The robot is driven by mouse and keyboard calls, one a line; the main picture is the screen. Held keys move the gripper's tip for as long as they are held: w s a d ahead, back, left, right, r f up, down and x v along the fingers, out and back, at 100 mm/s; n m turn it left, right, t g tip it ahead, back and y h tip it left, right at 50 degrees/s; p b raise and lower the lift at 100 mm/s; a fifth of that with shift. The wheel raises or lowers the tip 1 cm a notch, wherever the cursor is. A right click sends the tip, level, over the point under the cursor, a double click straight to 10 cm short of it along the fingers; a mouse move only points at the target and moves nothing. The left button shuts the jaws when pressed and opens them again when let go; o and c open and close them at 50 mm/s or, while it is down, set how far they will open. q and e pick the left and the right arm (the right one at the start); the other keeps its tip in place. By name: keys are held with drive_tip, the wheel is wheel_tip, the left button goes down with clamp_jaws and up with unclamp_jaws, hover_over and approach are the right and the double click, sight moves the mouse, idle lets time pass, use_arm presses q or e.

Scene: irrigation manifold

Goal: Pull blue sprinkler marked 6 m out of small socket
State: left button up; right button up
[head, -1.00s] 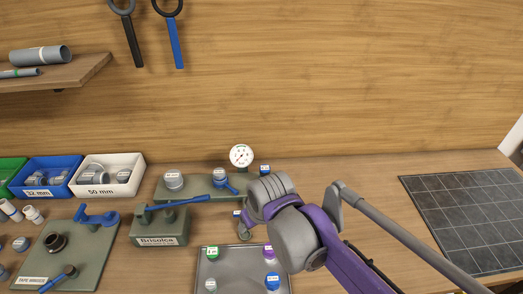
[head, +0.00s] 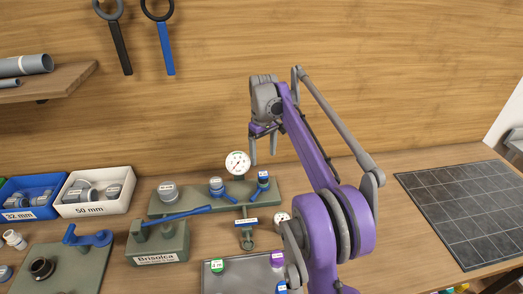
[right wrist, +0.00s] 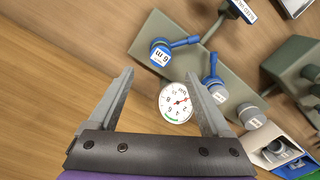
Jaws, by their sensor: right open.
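The blue sprinkler marked 6 m (head: 263,177) stands at the right end of the green-grey manifold (head: 200,203). In the right wrist view the blue sprinkler (right wrist: 160,52) shows its white 6 m label, with a blue lever beside it. The socket under it is mostly hidden. My right gripper (head: 263,155) is open and empty, above the back of the manifold near the sprinkler. In the right wrist view its fingers (right wrist: 160,85) are spread, and the sprinkler lies beyond the tips, touching neither. My left gripper is not in view.
A white pressure gauge (head: 237,163) stands close by, left of the sprinkler. Another blue-collared fitting (head: 216,186) and a grey cap (head: 168,191) sit further left. A grey tray (head: 238,285) with coloured sprinklers lies in front.

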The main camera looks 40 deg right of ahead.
sight(263, 174)
wheel_tip(263, 174, down, 9)
drive_tip(key=shift+f+b, duration=0.15)
drive_tip(key=shift+b, duration=0.15)
clamp_jaws()
drive_tip(key=c, duration=0.7)
unclamp_jaws()
drive_tip(key=shift+c, duration=0.2)
clamp_jaws()
drive_tip(key=shift+r, duration=0.2)
drive_tip(key=shift+r+p, duration=0.55)
drive_tip(key=shift+r, duration=0.3)
